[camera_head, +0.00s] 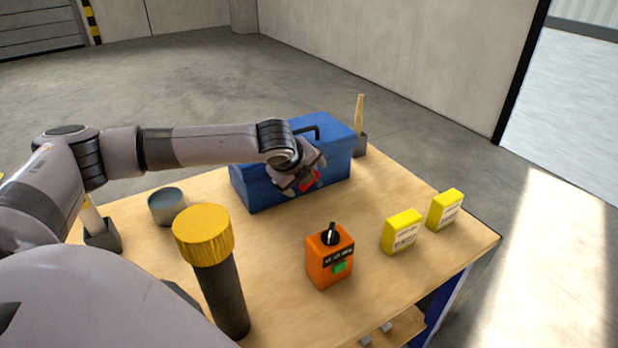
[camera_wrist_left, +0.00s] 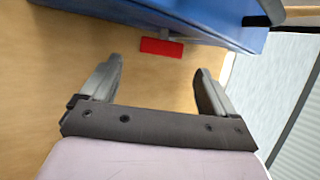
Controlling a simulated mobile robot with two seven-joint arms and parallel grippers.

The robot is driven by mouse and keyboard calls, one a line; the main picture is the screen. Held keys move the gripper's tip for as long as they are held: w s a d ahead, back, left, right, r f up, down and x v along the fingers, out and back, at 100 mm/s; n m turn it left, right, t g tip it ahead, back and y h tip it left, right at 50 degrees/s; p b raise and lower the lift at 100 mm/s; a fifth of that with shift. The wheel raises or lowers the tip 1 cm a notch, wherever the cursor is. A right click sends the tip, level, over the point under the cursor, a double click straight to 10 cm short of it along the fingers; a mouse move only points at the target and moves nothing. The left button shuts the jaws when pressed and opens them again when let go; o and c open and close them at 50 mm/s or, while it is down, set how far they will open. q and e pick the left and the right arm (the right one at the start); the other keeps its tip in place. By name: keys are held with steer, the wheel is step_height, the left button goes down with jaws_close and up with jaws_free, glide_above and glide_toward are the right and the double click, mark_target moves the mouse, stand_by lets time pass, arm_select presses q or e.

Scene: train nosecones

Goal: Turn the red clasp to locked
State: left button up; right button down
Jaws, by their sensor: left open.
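A blue toolbox (camera_head: 262,186) with a dark handle stands at the back of the wooden table. Its red clasp (camera_head: 311,181) is on the front face, partly hidden by my left gripper (camera_head: 297,186). In the left wrist view the red clasp (camera_wrist_left: 161,47) appears as a short red bar at the lower edge of the blue toolbox (camera_wrist_left: 215,15). There my left gripper (camera_wrist_left: 160,85) is open and empty, its two fingers apart, with the clasp beyond the fingertips and not touching them. My right gripper is not in view.
On the wooden table (camera_head: 280,290) stand an orange box with a black knob (camera_head: 322,268), two yellow boxes (camera_head: 402,232), a yellow-capped dark cylinder (camera_head: 205,240) and a grey can (camera_head: 167,206). Bare tabletop lies in front of the toolbox.

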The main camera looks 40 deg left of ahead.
arm_select(q)
steer(key=shift+x, duration=2.5)
steer(key=c, duration=1.1)
